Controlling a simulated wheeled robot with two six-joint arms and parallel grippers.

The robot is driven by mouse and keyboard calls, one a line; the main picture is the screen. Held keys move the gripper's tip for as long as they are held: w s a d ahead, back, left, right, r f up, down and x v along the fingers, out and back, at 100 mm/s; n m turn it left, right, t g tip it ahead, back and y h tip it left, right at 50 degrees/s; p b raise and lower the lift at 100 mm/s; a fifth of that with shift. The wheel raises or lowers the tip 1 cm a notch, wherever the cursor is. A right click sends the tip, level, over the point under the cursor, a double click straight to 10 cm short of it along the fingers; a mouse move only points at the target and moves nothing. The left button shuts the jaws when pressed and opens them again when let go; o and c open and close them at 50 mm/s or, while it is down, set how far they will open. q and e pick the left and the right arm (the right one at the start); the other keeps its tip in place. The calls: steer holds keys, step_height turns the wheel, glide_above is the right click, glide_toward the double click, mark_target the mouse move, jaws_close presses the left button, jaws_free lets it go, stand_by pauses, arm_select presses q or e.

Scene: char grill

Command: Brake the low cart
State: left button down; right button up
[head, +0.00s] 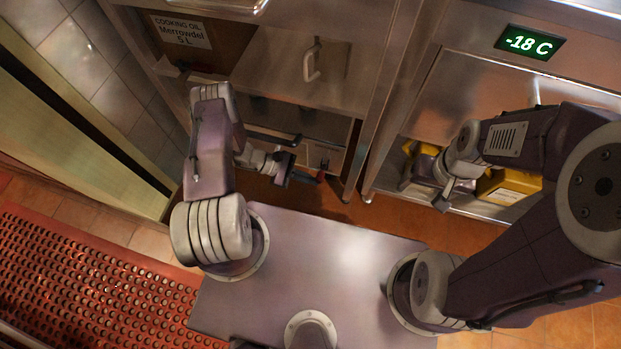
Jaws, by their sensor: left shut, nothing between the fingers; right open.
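A low stainless steel unit, which looks like the low cart (283,88), stands ahead of me at the upper middle, with a handle (311,62) on its front. A small red piece (321,177) shows low by its base; I cannot tell if it is a brake pedal or how it is set. My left gripper (283,171) is low in front of the unit, shut and empty, just left of the red piece. Whether they touch is unclear. My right gripper (442,196) is open and empty, beside a yellow box (508,187) at the right. The wheels are not clearly visible.
A cooking oil carton (203,45) sits at the upper left. A red perforated mat (85,290) covers the left floor. Some tiled floor (395,218) is clear between me and the units.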

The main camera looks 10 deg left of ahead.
arm_select(q)
steer(key=shift+w+r+p, duration=0.2)
steer(key=shift+r+p, duration=0.2)
steer(key=shift+r, duration=0.2)
steer(key=shift+w+r, duration=0.1)
steer(key=shift+w, duration=0.15)
steer(key=s+a+p, duration=0.1)
steer(key=s+a, duration=0.1)
steer(key=a, duration=1.2)
steer(key=shift+a+r+p, duration=0.3)
steer(key=shift+r, duration=0.1)
steer(key=shift+s, duration=0.1)
